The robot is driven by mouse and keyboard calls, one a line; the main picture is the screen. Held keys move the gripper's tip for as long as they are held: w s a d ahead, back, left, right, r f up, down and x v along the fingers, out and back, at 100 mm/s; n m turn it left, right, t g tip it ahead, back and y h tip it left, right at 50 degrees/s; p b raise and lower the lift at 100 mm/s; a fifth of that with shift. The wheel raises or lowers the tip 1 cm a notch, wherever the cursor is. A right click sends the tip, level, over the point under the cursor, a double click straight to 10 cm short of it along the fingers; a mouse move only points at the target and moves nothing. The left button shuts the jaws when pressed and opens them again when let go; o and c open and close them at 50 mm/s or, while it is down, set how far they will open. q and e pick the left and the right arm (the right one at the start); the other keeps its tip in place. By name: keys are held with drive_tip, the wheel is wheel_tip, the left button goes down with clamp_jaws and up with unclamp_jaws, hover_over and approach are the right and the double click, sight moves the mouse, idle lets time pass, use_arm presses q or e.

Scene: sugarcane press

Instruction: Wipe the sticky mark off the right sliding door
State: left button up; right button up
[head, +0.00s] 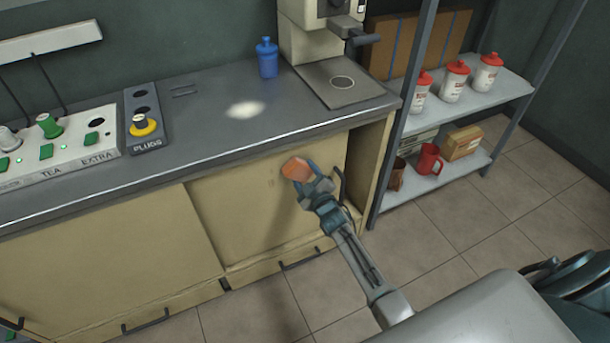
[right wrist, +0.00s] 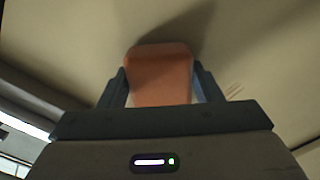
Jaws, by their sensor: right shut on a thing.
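My right gripper (head: 305,181) is shut on an orange sponge (head: 295,169), which also shows between the fingers in the right wrist view (right wrist: 160,75). The sponge is in front of the cream right sliding door (head: 245,215), toward its upper right part. I cannot tell whether it touches the door. In the right wrist view faint thin streaks show on the door (right wrist: 280,70) to the right of the sponge; I cannot tell if they are the sticky mark. Part of the door is hidden behind the gripper and sponge. My left gripper is not in view.
The grey counter (head: 200,135) overhangs the doors and carries a blue bottle (head: 267,58) and a machine (head: 315,45). A dark handle (head: 341,184) is just right of the sponge. A metal shelf (head: 480,100) with jars stands at the right. The tiled floor (head: 465,220) is clear.

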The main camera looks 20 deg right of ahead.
drive_tip(key=shift+s+a+b, duration=0.15)
drive_tip(key=shift+a+b, duration=0.3)
drive_tip(key=shift+a, duration=1.4)
drive_tip(key=shift+s+a+b, duration=0.1)
drive_tip(key=shift+a+b, duration=0.3)
drive_tip(key=shift+a, duration=1.45)
drive_tip(key=shift+s, duration=0.1)
drive_tip(key=p, duration=0.2)
approach(278, 175)
drive_tip(key=s, duration=0.2)
drive_tip(key=shift+s+d, duration=0.1)
drive_tip(key=shift+s, duration=0.3)
